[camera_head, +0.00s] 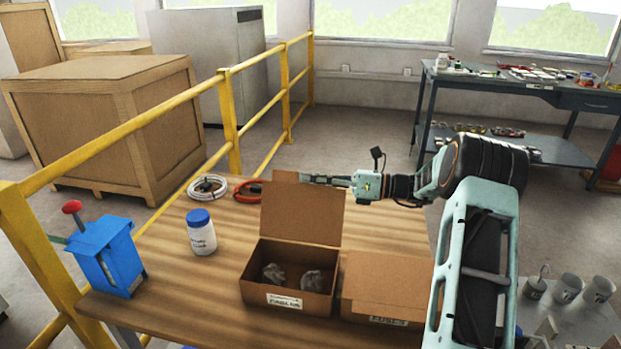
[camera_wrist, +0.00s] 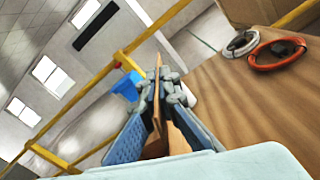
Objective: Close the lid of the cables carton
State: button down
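An open brown carton (camera_head: 262,291) stands on the wooden table with a white label on its front; the label is too small to read surely. Grey bundles (camera_head: 313,280) lie inside. Its lid (camera_head: 302,215) stands up from the back edge, roughly upright. My gripper (camera_head: 308,180) is at the lid's upper edge, reaching in from the right. In the wrist view the lid (camera_wrist: 157,100) shows edge-on as a thin brown panel between the two fingers (camera_wrist: 159,84), which look closed against it. The carton's inside is mostly hidden in the wrist view.
A second, closed carton (camera_head: 385,285) stands just right of the open one. A blue-capped jar (camera_head: 202,236), white coil (camera_head: 208,187), red coil (camera_head: 247,191) and blue press (camera_head: 107,257) are on the left. A yellow railing (camera_head: 228,120) runs behind the table.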

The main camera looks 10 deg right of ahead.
jog(key=shift+s+a+r+n, duration=0.15)
jog(key=shift+s+r+n, duration=0.1)
jog(key=shift+s+n, duration=0.2)
jog(key=s+a+f+n+b, duration=0.2)
jog(key=s+n+b, duration=0.1)
jog(key=s+n, duration=0.2)
jog(key=s+a+f+n+b, duration=0.3)
jog(key=s+n, duration=0.2)
jog(key=s, duration=0.3)
jog(key=s+a+f+n+b, duration=0.3)
jog(key=s+n+b, duration=0.1)
jog(key=s+n, duration=0.1)
jog(key=shift+s+n, duration=0.35)
jog(key=shift+s, duration=0.35)
jog(key=shift+s+a+f+b, duration=0.15)
jog(key=shift+s+f+b, duration=0.15)
jog(key=shift+f, duration=0.15)
jog(key=shift+s+a+f+b, duration=0.1)
jog(key=shift+s+f+b, duration=0.2)
jog(key=shift+f, duration=0.15)
